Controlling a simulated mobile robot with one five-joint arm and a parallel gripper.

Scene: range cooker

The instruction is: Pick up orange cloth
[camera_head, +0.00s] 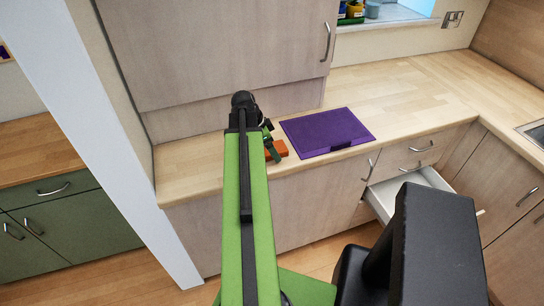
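An orange cloth (279,150) lies on the wooden counter near its front edge, just left of the purple mat. My gripper (270,145) is at the end of my green arm, over or beside the cloth. The arm and gripper hide the cloth's left part. I cannot tell whether the fingers are open or shut, or whether they touch the cloth.
A purple mat (328,131) lies on the counter (405,98) to the right of the cloth. An open drawer (411,190) sticks out below the counter at right. A tall cabinet (215,50) stands behind my arm. The counter right of the mat is clear.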

